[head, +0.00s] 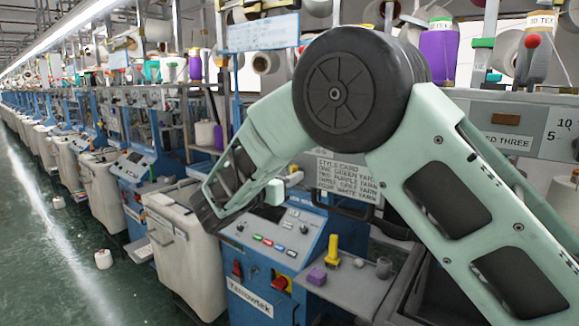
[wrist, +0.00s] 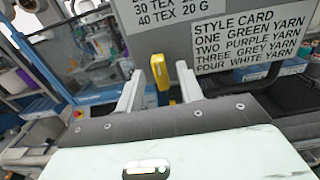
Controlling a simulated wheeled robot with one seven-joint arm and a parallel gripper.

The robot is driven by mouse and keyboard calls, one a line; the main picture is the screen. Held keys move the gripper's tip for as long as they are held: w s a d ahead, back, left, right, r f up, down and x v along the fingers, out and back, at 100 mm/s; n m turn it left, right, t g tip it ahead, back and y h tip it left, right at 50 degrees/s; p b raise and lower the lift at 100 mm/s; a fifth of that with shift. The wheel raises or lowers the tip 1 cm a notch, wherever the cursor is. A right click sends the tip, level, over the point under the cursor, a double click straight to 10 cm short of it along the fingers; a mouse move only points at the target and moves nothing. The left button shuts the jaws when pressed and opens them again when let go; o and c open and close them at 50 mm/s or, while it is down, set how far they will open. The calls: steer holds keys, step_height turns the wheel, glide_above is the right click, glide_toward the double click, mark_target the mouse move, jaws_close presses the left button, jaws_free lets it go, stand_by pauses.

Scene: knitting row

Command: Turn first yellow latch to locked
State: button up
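A yellow latch (wrist: 160,73) shows in the wrist view as an upright, rounded handle at the left part of a grey panel. My gripper (wrist: 160,69) is open, with one pale finger on each side of the latch and a visible gap to both. I cannot tell whether the fingertips reach the latch's depth. In the head view my arm covers the middle of the picture, and I cannot make out this latch there.
A style card (wrist: 246,44) is on the panel to the right. In the head view, a blue machine console (head: 268,235) with a red knob stands below my arm. A tray (head: 345,290) beside it holds a yellow piece (head: 333,252) and a purple block (head: 317,276).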

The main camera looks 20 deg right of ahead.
steer(key=shift+w+d, duration=0.45)
steer(key=shift+d, duration=0.15)
jaws_close()
steer(key=shift+f+m+b, duration=0.2)
steer(key=shift+m+b, duration=0.1)
steer(key=shift+b, duration=0.2)
steer(key=m+b, duration=0.5)
steer(key=b, duration=0.4)
steer(key=m+b, duration=0.6)
steer(key=b, duration=0.4)
steer(key=m+b, duration=0.6)
steer(key=b, duration=0.3)
steer(key=shift+s+d+f, duration=0.1)
steer(key=shift+s+f, duration=0.1)
steer(key=shift+f, duration=0.05)
steer(key=shift+r+m+b, duration=0.1)
steer(key=shift+m+b, duration=0.2)
steer(key=shift+b, duration=0.15)
